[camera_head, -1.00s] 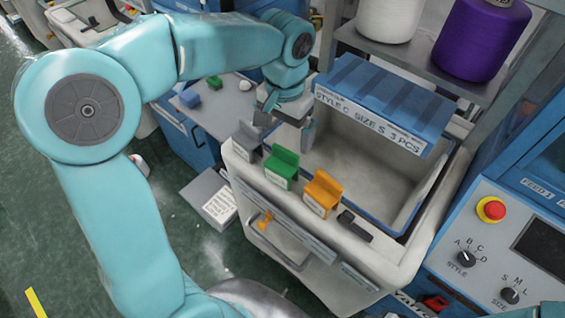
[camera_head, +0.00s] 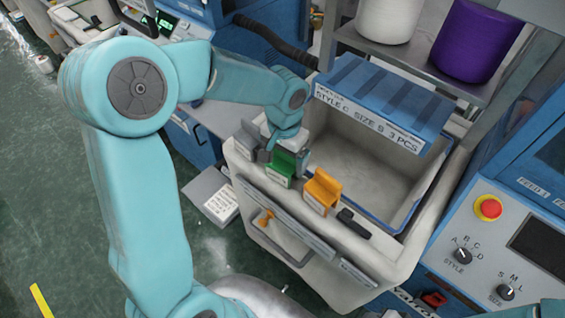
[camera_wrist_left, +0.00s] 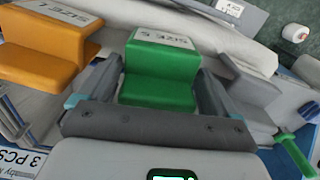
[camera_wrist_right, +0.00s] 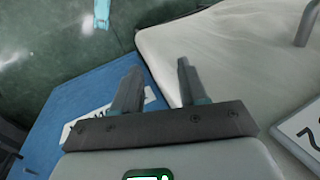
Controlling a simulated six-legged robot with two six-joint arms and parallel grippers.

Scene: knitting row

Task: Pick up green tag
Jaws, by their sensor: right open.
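The green tag (camera_head: 279,170) sits on the front rim of the white bin, between a grey tag (camera_head: 247,137) and an orange tag (camera_head: 322,190). My left gripper (camera_head: 287,160) is down at the green tag. In the left wrist view the green tag (camera_wrist_left: 160,78) lies between the two open fingers (camera_wrist_left: 160,92), with a gap showing beside it. The right gripper is out of the head view. In the right wrist view my right gripper (camera_wrist_right: 158,68) is open, with nothing between its fingers.
The white bin (camera_head: 345,265) has a blue lid panel (camera_head: 375,105) behind the tags. A black clip (camera_head: 355,225) sits right of the orange tag. A control panel with a red button (camera_head: 488,208) stands at right. Yarn cones (camera_head: 478,40) stand on a shelf above.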

